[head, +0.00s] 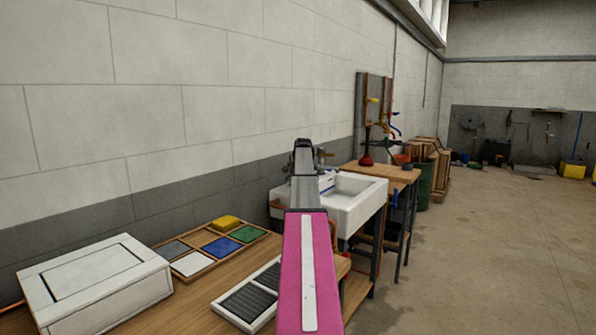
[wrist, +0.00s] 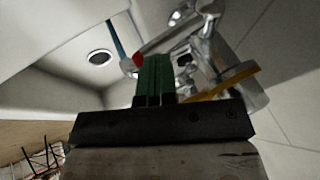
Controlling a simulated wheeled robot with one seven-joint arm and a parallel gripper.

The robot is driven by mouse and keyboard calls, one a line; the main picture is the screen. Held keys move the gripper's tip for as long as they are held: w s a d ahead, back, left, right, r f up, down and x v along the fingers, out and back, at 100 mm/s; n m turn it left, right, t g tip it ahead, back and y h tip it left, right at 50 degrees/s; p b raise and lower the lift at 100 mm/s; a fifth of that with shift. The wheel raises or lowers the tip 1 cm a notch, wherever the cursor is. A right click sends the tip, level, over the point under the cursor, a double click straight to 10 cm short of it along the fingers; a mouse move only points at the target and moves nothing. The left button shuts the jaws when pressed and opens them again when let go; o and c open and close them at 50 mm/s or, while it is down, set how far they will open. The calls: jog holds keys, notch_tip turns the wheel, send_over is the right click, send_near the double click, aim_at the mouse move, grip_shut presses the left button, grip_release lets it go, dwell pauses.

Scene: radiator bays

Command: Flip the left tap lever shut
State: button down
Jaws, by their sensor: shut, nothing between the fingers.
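The chrome tap fitting (wrist: 205,55) fills the upper middle of the wrist view, above the white sink (wrist: 60,75). In the head view, part of the tap (head: 323,155) shows just right of my gripper (head: 303,146), at the back of the sink (head: 357,203). My gripper's green fingers (wrist: 154,75) are shut with nothing between them, close to the tap. A red-marked part (wrist: 138,61) shows just beyond the fingertips. A yellow-orange strip (wrist: 226,84) lies right of the fingers. I cannot tell which part is the left lever, or whether the fingers touch it.
A wooden bench with a white box (head: 95,285), a tray of coloured tiles (head: 212,248) and a ribbed panel (head: 250,297) stands before the sink. A wooden table (head: 385,172) is beyond it. The wall is close at left; the floor at right is open.

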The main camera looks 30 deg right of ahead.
jog(key=shift+s+f+t, duration=0.25)
jog(key=shift+t, duration=0.05)
jog(key=shift+s+d+f, duration=0.1)
jog(key=shift+d+f, duration=0.05)
jog(key=shift+f, duration=0.4)
jog(key=shift+s, duration=0.1)
jog(key=v, duration=1)
jog(key=shift+s+d, duration=0.25)
jog(key=shift+d, duration=0.05)
jog(key=shift+f, duration=0.1)
